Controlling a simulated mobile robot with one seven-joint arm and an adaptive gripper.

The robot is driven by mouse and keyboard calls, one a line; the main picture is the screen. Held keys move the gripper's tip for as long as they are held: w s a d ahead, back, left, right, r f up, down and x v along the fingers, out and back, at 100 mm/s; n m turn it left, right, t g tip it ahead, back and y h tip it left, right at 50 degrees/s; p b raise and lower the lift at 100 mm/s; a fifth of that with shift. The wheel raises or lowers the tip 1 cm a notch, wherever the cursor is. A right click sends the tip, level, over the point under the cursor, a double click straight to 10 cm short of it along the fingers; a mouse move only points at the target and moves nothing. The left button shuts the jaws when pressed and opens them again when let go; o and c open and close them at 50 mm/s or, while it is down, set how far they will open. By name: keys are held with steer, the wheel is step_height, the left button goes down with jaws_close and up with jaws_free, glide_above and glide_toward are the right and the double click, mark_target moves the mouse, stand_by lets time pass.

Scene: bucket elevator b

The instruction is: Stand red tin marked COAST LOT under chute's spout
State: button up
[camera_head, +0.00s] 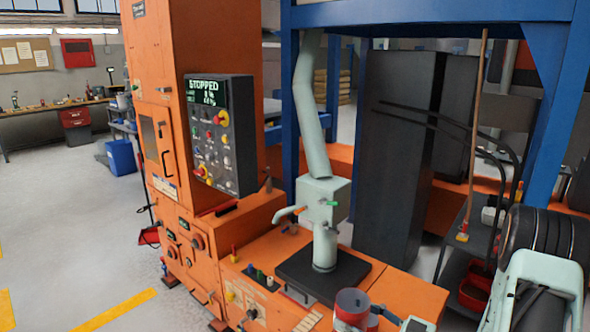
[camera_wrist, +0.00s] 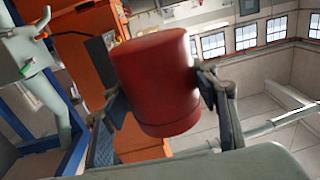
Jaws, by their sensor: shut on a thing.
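The red tin (camera_head: 351,314) is at the bottom of the head view, right of centre, in front of the orange machine's low deck. The wrist view shows the tin (camera_wrist: 158,82) between both fingers of my gripper (camera_wrist: 160,95), which is shut on its sides. No lettering is readable on it. The pale green chute (camera_head: 308,105) comes down to a box (camera_head: 323,200) with a vertical spout (camera_head: 325,248) below. The spout's lower end is over a black plate (camera_head: 340,280). The tin is nearer the camera than the plate and apart from the spout.
A control panel (camera_head: 220,135) reading STOPPED is on the orange column, left of the chute. Small knobs (camera_head: 258,274) line the deck's front left. A dark cart (camera_head: 470,240) stands right.

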steer(key=shift+r+p, duration=0.45)
steer(key=shift+r, duration=0.3)
steer(key=t+h, duration=0.1)
steer(key=m+t, duration=0.1)
steer(key=m+h, duration=0.1)
steer(key=shift+w+a+r+t+h, duration=0.25)
steer(key=shift+t+h, duration=0.05)
steer(key=shift+t, duration=0.1)
steer(key=shift+f+m+t+h, duration=0.15)
steer(key=shift+m+t+h, duration=0.65)
steer(key=shift+m+h, duration=0.2)
steer(key=shift+s+d+f+m+t+h, duration=0.25)
steer(key=shift+m+t+h, duration=0.15)
steer(key=shift+m+h, duration=0.2)
steer(key=shift+d, duration=0.1)
